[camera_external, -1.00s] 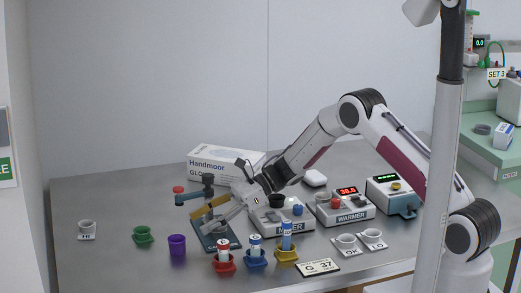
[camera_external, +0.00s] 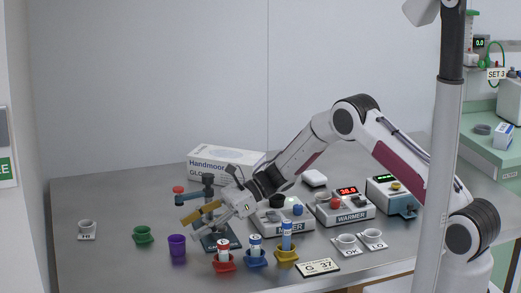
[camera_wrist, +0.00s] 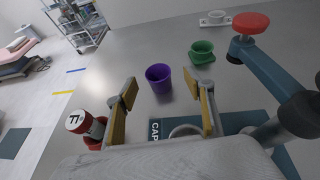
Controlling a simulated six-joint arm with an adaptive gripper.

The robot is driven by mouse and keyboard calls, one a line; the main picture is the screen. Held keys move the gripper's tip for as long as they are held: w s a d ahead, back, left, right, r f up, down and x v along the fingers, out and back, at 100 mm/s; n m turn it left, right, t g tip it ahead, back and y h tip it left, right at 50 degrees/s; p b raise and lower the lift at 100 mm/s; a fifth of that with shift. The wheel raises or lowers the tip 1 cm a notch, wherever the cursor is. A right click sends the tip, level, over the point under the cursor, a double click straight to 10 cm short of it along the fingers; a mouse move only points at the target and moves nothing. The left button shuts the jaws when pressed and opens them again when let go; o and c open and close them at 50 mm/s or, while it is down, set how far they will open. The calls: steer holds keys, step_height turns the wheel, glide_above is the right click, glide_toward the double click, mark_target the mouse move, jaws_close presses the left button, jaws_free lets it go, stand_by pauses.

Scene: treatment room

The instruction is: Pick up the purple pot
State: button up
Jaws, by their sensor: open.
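The purple pot (camera_external: 177,246) stands upright on the steel table, left of the red holder. In the wrist view the purple pot (camera_wrist: 158,78) stands beyond my fingertips, nearly centred between them and apart from both. My gripper (camera_external: 188,217) is open and empty, with yellow-padded fingers, above and a little right of the pot in the external view. In the wrist view my gripper (camera_wrist: 166,100) shows its two fingers spread wide.
A green pot (camera_external: 142,235) stands left of the purple one. Red (camera_external: 223,265), blue (camera_external: 256,260) and yellow (camera_external: 286,254) holders carry tubes on the right. A blue stand with a red knob (camera_external: 178,190) is close behind my gripper. The table's left front is clear.

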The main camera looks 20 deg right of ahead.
mark_target(182, 236)
steer(key=shift+s+f+x, duration=0.1)
steer(key=shift+s+x, duration=0.05)
steer(key=shift+x, duration=1.05)
steer(key=shift+s+f+x, duration=0.1)
steer(key=shift+f+x, duration=0.05)
steer(key=shift+x, duration=1)
steer(key=shift+d, duration=0.1)
steer(key=c, duration=0.9)
